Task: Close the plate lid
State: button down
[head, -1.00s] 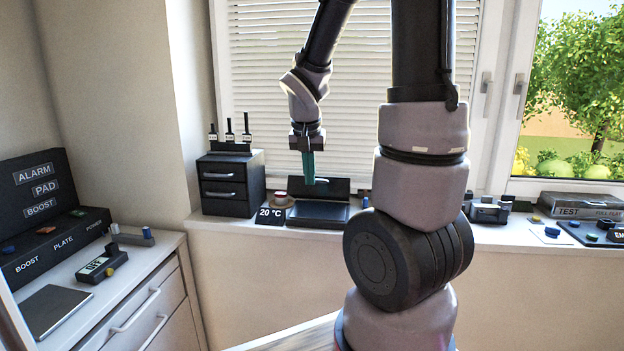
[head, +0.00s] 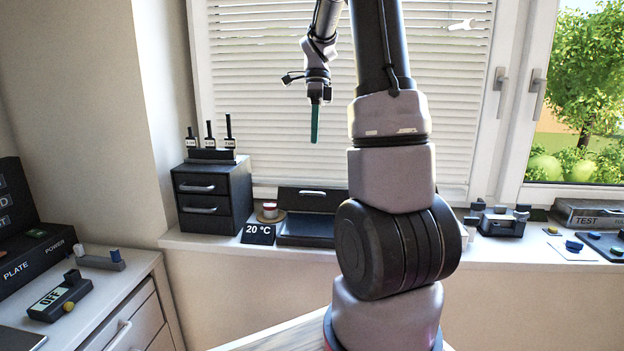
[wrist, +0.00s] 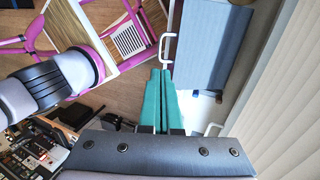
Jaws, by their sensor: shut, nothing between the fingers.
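The plate (head: 305,230) is a dark flat unit on the windowsill. Its lid (head: 297,200), a dark panel with a pale handle (head: 313,192), stands raised along the back edge, so the lid is open. The right end of the plate is hidden behind my arm. A "20 °C" display (head: 258,234) stands at its front left. My gripper (head: 315,138) points down with its green fingers together and empty, apart from the lid and higher than it in the head view. In the wrist view my shut fingers (wrist: 160,75) show over the floor; I cannot identify the lid there.
A small black drawer unit (head: 212,196) with several dark upright items on top stands left of the plate. A round item with a red top (head: 270,211) sits between them. More devices (head: 500,220) lie on the sill to the right. The window blind (head: 265,90) is behind my gripper.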

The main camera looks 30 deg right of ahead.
send_over(312, 207)
notch_tip(312, 207, down, 12)
jog(key=shift+d+r, duration=0.1)
jog(key=shift+r, duration=0.15)
